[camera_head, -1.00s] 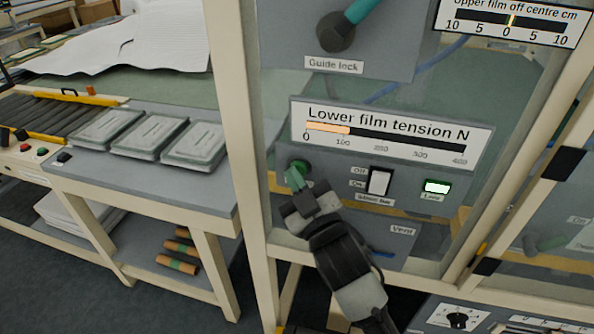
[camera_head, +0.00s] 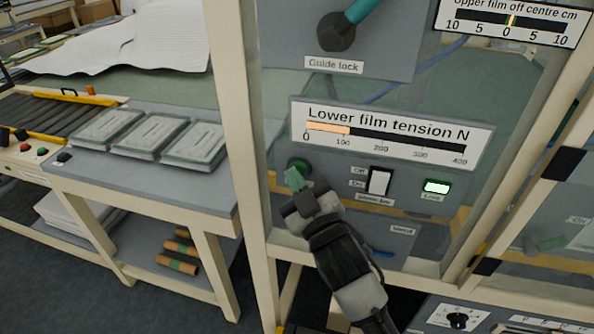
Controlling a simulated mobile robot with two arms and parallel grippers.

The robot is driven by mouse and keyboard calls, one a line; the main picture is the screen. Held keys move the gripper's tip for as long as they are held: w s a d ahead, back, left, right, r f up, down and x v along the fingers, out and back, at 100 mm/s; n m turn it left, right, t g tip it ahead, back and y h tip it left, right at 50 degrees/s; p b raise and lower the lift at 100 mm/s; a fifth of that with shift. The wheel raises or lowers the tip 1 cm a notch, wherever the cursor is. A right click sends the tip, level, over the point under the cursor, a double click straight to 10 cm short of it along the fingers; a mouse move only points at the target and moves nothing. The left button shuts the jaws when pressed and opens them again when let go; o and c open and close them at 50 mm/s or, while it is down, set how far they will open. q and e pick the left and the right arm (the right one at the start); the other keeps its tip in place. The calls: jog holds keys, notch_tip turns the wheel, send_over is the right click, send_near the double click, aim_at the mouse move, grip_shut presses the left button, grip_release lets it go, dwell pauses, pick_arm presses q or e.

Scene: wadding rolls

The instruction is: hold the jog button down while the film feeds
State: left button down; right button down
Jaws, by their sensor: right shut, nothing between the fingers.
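A round green button (camera_head: 299,165) sits at the left of the grey panel, under the "Lower film tension N" gauge (camera_head: 388,137). My right gripper (camera_head: 295,179) is shut and empty, with its green fingertips at the lower edge of the button. The fingertips overlap the button in the picture; I cannot tell whether they press it. The tension bar is filled to a little over 100. The upper gauge, "Upper film off centre cm" (camera_head: 510,22), has its marker close to 0. My left gripper is not in view.
A white rocker switch (camera_head: 379,182) and a lit green lamp (camera_head: 436,187) are right of my gripper. Above is a teal-handled guide lock (camera_head: 336,32). A cream frame post (camera_head: 238,150) stands left, beside a bench with grey packs (camera_head: 153,137).

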dwell(0.7)
jog(key=shift+s+a, duration=0.25)
jog(key=shift+s, duration=0.55)
jog(key=s, duration=0.1)
jog(key=s+a, duration=0.1)
jog(key=s, duration=0.2)
jog(key=shift+s+a+p, duration=0.25)
jog(key=shift+s+p, duration=0.1)
jog(key=shift+p, duration=0.05)
